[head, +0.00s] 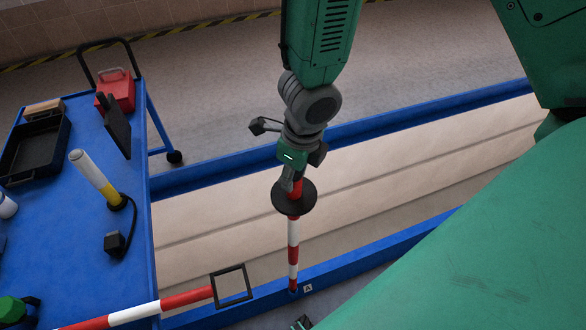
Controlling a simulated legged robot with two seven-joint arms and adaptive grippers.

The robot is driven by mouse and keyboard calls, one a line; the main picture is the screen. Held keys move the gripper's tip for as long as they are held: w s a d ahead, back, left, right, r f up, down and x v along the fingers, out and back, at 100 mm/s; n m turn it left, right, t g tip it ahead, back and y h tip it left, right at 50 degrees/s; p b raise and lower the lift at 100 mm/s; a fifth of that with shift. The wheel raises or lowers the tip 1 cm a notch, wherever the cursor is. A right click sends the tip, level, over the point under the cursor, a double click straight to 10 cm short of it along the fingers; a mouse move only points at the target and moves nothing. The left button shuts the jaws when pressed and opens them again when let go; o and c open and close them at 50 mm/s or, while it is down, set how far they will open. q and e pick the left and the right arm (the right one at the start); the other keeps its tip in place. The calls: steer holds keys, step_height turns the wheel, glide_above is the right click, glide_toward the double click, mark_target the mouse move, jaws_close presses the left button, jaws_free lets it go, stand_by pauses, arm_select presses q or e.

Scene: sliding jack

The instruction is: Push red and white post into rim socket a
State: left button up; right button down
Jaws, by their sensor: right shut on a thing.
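The red and white post (293,235) stands nearly upright in the middle of the head view, with a black disc (294,197) around its upper part. My right gripper (291,180) is shut on the post's top, just above the disc. The post's lower end meets the blue rim (335,273) beside a small label A (308,288). Socket a itself is hidden at the post's foot, and I cannot tell how deep the post sits.
A blue cart (75,255) at left carries a red box (116,92), a black tray (38,145) and a white-and-yellow lamp-like item (95,178). A red and white bar (135,313) with a black square frame (232,286) lies left of the post. The pale trough floor (400,165) is clear.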

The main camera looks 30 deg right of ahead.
steer(key=shift+f+b, duration=1.75)
steer(key=shift+f, duration=0.25)
steer(key=c, duration=1.1)
jaws_free()
steer(key=shift+s+r, duration=0.1)
steer(key=shift+r, duration=0.85)
steer(key=r, duration=0.9)
steer(key=shift+s+d, duration=0.4)
steer(key=shift+r, duration=0.45)
